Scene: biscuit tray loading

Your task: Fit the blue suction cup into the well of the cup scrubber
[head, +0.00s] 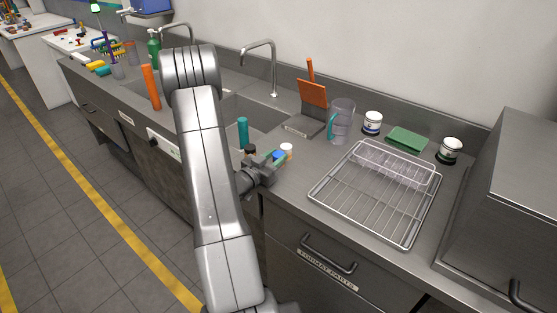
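My gripper (268,167) is over the counter edge just right of the sink, seen small and from behind my arm. A small blue piece (278,155) with a green part beside it shows at its fingers; it may be the blue suction cup. I cannot tell whether the fingers hold it or it stands behind them. I cannot pick out the cup scrubber or its well for sure; a teal upright cylinder (242,132) stands by the sink, left of the gripper.
A steel box (510,190) bounds the right.

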